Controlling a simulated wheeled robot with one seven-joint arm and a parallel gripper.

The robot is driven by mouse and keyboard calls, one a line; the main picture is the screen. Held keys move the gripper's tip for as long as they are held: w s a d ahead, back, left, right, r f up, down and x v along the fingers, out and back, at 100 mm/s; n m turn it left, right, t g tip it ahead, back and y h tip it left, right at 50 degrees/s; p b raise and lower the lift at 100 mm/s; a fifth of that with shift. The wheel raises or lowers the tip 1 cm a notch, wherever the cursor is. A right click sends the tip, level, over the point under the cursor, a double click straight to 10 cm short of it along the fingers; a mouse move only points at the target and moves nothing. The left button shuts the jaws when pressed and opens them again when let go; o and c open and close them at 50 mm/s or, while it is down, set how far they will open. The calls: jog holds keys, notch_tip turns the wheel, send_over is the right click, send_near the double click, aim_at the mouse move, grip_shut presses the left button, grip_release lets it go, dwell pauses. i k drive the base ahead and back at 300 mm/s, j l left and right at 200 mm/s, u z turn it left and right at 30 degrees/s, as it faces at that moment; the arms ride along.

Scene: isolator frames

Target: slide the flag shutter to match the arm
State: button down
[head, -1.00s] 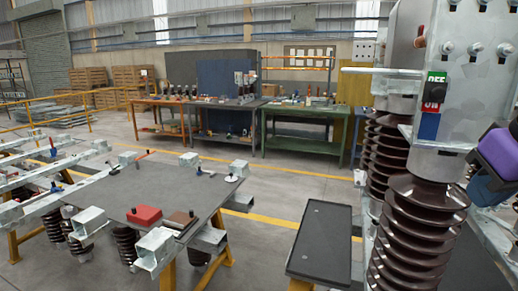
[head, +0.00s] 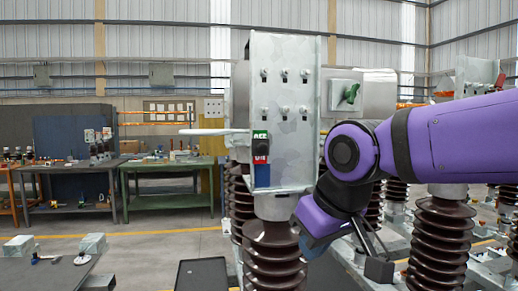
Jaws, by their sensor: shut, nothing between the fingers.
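The flag panel (head: 261,134) is on the front of a galvanized upright plate (head: 284,110), at its lower left. It shows green with white lettering at the top, a dark band, red with white lettering below, and blue at the bottom. I cannot clearly tell which part is the sliding shutter. A pale horizontal arm (head: 205,131) sticks out to the left from behind the plate, at about the height of the green part. My gripper (head: 375,262) is at the lower right, below my purple wrist, apart from the panel. Its dark fingers are shut and empty.
Brown ribbed insulators (head: 272,255) stand under the plate, and more stand at the right (head: 442,235). A dark tray (head: 202,274) is at the lower left. Workbenches (head: 170,170) stand far back.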

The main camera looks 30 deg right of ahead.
aim_at(260, 147)
jog(key=j+z, duration=0.15)
jog(key=z, duration=0.55)
jog(key=j+z, duration=0.25)
jog(key=j, duration=0.2)
jog(key=k+j+z, duration=0.2)
jog(key=j, duration=0.2)
jog(key=j+z, duration=0.25)
jog(key=j, duration=0.2)
jog(key=k+j+z, duration=0.2)
jog(key=j, duration=0.2)
jog(key=k+j, duration=0.15)
jog(key=j, duration=0.2)
jog(key=k+j, duration=0.15)
jog(key=j, duration=0.25)
jog(key=k+j, duration=0.15)
jog(key=j, duration=0.2)
jog(key=k+j, duration=0.15)
jog(key=j, duration=0.2)
jog(key=i+l+z, duration=0.15)
jog(key=l, duration=0.2)
jog(key=i+l+z, duration=0.1)
jog(key=l, duration=0.2)
jog(key=i, duration=0.05)
